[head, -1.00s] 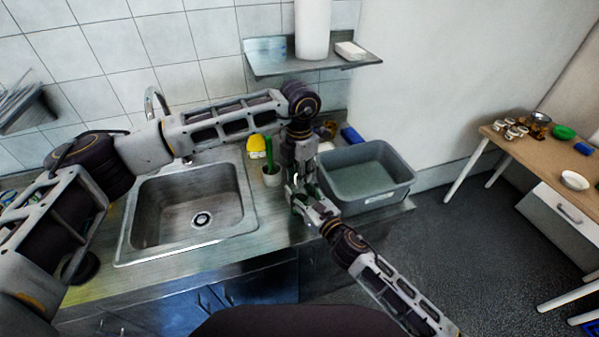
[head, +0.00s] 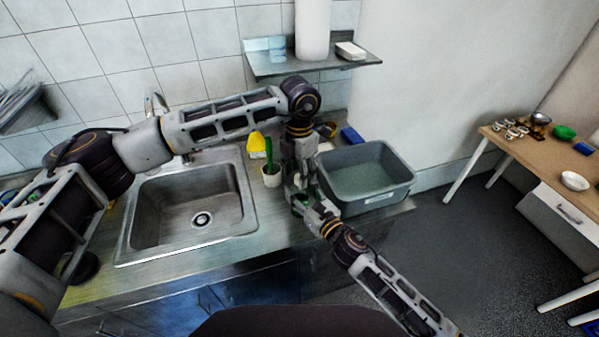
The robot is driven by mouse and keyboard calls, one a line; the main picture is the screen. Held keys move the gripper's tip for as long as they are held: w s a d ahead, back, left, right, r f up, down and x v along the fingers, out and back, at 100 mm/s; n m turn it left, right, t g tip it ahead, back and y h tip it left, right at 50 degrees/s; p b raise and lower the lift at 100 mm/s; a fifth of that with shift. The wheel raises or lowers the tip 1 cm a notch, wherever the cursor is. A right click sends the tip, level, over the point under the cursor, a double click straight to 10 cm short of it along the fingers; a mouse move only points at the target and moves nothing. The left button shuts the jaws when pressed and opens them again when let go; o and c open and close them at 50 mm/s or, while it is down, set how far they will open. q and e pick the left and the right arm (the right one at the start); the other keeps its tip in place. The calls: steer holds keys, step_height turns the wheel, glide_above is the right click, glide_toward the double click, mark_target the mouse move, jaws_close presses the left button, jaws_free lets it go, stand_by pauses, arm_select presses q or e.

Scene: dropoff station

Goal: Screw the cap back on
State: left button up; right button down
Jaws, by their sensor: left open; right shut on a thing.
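My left gripper (head: 301,184) reaches over the sink and points down at the counter between the sink and the grey tub. It is open. My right gripper (head: 299,200) comes in from the lower right and meets it from below, shut on a small dark greenish thing that the fingers mostly hide. The two grippers are very close together, the left above the right. I cannot make out the cap or its thread, nor whether the cap touches what the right gripper holds.
The sink (head: 151,237) is on the left. The grey tub (head: 395,195) is close on the right. A shelf (head: 290,68) hangs above.

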arm_select(q)
step_height(320, 180, up, 11)
steer(key=shift+r, duration=0.15)
stand_by(0.4)
arm_select(e)
steer(key=c, duration=0.6)
jaws_free()
steer(key=shift+s+d, duration=0.1)
steer(key=shift+s, duration=0.05)
steer(key=v, duration=1.1)
steer(key=shift+s, duration=0.3)
stand_by(0.3)
steer(key=shift+d, duration=0.2)
stand_by(0.5)
